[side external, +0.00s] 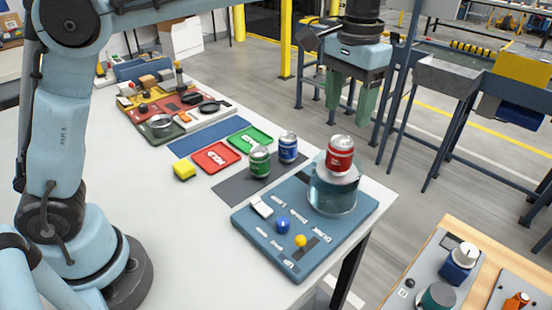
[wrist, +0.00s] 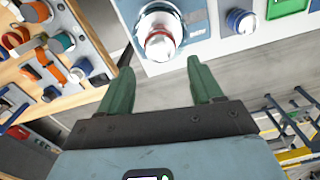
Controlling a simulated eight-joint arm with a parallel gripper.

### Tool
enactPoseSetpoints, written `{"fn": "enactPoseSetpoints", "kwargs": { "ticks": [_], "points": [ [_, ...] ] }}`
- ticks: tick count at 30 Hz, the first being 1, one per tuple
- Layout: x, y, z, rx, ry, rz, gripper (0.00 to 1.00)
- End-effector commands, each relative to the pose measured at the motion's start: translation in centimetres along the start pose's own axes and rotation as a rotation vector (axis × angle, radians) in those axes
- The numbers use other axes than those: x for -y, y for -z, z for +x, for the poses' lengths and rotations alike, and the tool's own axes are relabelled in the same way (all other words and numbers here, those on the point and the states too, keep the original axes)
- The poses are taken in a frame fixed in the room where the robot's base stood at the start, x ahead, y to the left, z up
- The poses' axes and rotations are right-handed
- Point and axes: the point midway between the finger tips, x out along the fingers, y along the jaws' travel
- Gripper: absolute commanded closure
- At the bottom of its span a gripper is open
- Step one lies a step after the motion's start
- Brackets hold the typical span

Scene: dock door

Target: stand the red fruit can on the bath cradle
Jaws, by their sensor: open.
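The red fruit can (side external: 340,150) stands upright on the pale cradle (side external: 322,174) at the top of the clear glass bath (side external: 334,198). The bath sits on the blue-grey panel (side external: 262,222) near the table's right edge. In the wrist view the can (wrist: 160,43) shows from above, over the bath, just beyond my fingertips. My gripper (side external: 348,112) is open and empty, its green fingers pointing down. It is raised, apart from the can; the wrist view also shows both fingers (wrist: 161,66) spread with nothing between them.
A green can (side external: 259,161) and a blue can (side external: 288,147) stand on a dark mat left of the panel. A wooden bench (side external: 455,235) with knobbed devices is at front right.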

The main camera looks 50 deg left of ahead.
Motion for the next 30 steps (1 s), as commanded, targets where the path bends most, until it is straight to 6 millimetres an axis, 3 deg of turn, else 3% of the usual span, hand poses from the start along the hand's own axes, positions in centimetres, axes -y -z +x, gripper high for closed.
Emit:
{"fn": "enactPoseSetpoints", "kwargs": {
  "ticks": [8, 17, 23, 30],
  "points": [
    [1.0, -0.7, -1.1, -0.03, -0.005, -0.01, 0.35],
    [6.0, -5.6, -0.4, -0.223, -0.018, -0.061, 0.35],
    [8.9, -9.8, 1.9, -0.367, -0.008, -0.097, 0.35],
    [11.4, -14.7, 6.1, -0.527, 0.023, -0.133, 0.35]
  ]
}}
